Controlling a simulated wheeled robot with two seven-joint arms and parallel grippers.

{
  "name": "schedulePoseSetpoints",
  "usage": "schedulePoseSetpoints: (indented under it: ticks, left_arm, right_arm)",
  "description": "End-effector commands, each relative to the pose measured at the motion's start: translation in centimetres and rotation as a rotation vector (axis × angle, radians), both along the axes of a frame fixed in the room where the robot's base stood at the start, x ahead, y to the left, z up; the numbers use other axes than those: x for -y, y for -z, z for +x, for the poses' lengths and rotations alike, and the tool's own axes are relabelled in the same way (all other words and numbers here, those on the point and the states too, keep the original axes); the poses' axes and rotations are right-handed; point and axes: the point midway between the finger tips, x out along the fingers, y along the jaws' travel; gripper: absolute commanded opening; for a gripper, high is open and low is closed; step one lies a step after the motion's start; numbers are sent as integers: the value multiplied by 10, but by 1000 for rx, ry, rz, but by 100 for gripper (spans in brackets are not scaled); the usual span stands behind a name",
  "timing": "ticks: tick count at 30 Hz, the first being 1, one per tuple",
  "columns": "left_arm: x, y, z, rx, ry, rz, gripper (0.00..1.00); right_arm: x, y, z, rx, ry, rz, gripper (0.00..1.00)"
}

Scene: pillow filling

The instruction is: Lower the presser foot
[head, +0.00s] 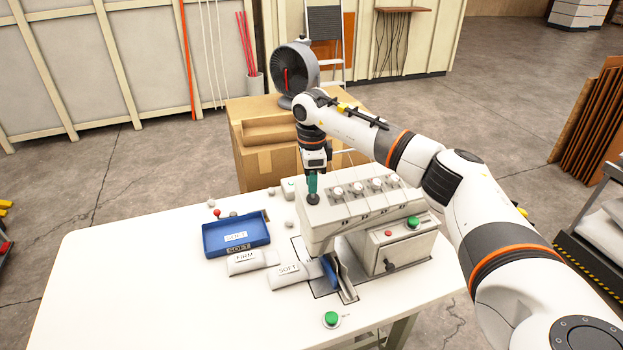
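The white sewing machine (345,213) stands on the white table (150,280), with several round dials along its top. My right gripper (313,192) points down at the left end of the machine's head. Its teal fingers look close together over a dark round knob (313,200); whether they grip it or only touch it is too small to tell. The presser foot cannot be made out under the head. A white pillow marked SOFT (289,270) lies at the left of the sewing area, beside a blue piece (329,270). My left gripper is not in view.
A blue tray (222,243) marked SOFT and a white pillow marked FIRM (247,260) lie left of the machine. A green button (331,319) is near the front. A control box (400,245) stands right. Cardboard boxes (262,130) and a fan (296,72) are behind. The table's left is clear.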

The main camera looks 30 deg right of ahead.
Motion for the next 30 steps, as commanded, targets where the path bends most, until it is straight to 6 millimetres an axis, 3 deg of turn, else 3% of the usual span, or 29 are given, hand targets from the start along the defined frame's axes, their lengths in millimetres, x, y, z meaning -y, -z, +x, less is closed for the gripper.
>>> schedulePoseSetpoints:
  ticks: [8,14,20,30]
  left_arm:
    - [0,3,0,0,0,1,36]
    - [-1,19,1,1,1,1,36]
    - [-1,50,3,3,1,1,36]
    - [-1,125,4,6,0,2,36]
  right_arm:
    - [0,0,0,14,-1,-3,0]
    - [-1,2,-4,78,-2,-16,0]
    - [-3,5,-11,204,-3,-47,0]
    - [-6,11,-25,469,-2,-109,0]
